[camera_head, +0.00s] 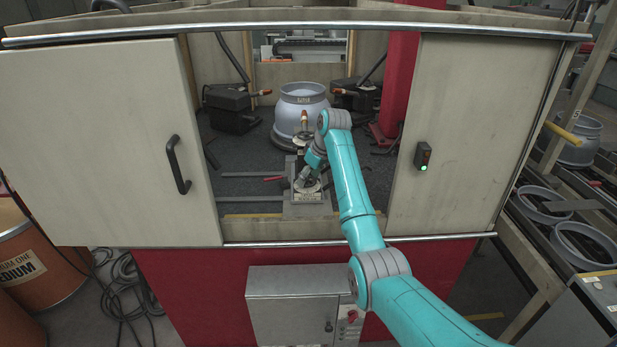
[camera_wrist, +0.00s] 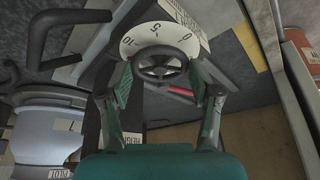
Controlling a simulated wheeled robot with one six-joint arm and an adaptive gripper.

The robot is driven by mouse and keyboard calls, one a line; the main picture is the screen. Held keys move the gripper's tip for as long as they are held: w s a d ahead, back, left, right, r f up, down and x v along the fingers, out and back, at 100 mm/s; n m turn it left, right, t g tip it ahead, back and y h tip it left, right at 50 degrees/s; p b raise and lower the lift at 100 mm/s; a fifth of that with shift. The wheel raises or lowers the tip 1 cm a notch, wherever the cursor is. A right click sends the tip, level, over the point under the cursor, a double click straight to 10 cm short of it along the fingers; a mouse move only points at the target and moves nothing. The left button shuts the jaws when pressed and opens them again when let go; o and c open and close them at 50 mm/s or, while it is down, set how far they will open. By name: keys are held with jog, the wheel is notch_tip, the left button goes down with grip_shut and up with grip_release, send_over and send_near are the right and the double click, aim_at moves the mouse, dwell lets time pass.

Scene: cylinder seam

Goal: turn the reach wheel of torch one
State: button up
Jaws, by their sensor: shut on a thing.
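A small dark handwheel (camera_wrist: 160,65) with spokes shows in the wrist view, in front of a pale curved scale (camera_wrist: 140,38) marked with 0, 5 and 10. My gripper (camera_wrist: 159,76) has one finger on each side of the wheel and is shut on its rim. I cannot read a name for this wheel. In the head view my gripper (camera_head: 308,182) is at the grey torch stand (camera_head: 305,208) in front of the pale cylinder (camera_head: 301,101). The arm's end hides most of the wheel there. A copper-coloured nozzle (camera_head: 304,120) stands upright above the stand.
Dark torch units (camera_head: 231,107) stand left and right of the cylinder. A cabinet door (camera_head: 100,145) on the left and a panel (camera_head: 468,130) on the right frame the opening. A red post (camera_head: 399,70) rises behind on the right.

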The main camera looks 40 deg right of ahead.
jog(key=shift+d+n+y, duration=0.1)
jog(key=shift+n+y, duration=0.3)
jog(key=shift+n, duration=0.7)
jog(key=o, duration=1.1)
jog(key=shift+f, duration=0.1)
jog(key=shift+o, duration=0.2)
jog(key=v, duration=1.2)
jog(key=shift+w+d, duration=0.1)
jog(key=shift+d, duration=0.05)
